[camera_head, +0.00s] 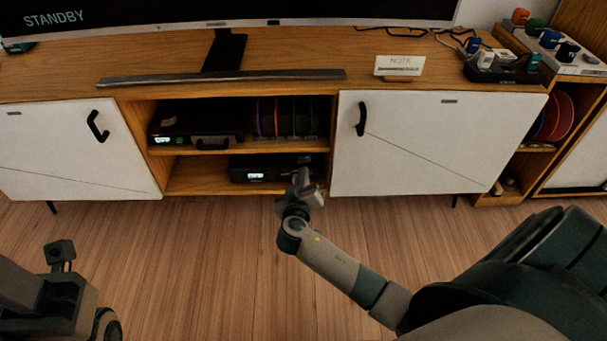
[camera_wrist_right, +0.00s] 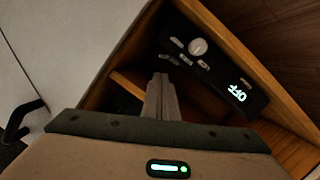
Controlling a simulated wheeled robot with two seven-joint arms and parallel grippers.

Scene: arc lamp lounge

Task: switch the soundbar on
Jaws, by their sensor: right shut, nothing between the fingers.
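A long, thin dark bar, which looks like the soundbar (camera_head: 220,77), lies on the cabinet top in front of the screen's stand. A black device (camera_head: 240,168) sits on the lower open shelf with a lit display. In the right wrist view this device (camera_wrist_right: 222,68) has a round pale knob, several small buttons and a display reading OFF. My right gripper (camera_head: 303,178) is in front of the lower shelf, close to the device's right part. Its fingers (camera_wrist_right: 161,82) are shut and empty; contact cannot be told. My left arm shows at the lower left; its fingers are not clear.
The screen (camera_head: 330,10) reads STANDBY. Another black device (camera_head: 185,122) and coloured discs (camera_head: 288,117) fill the upper shelf. White cabinet doors (camera_head: 420,140) with black handles flank the shelves. A NOTE card (camera_head: 399,65) and a power strip (camera_head: 500,70) are on top. The floor in front is clear.

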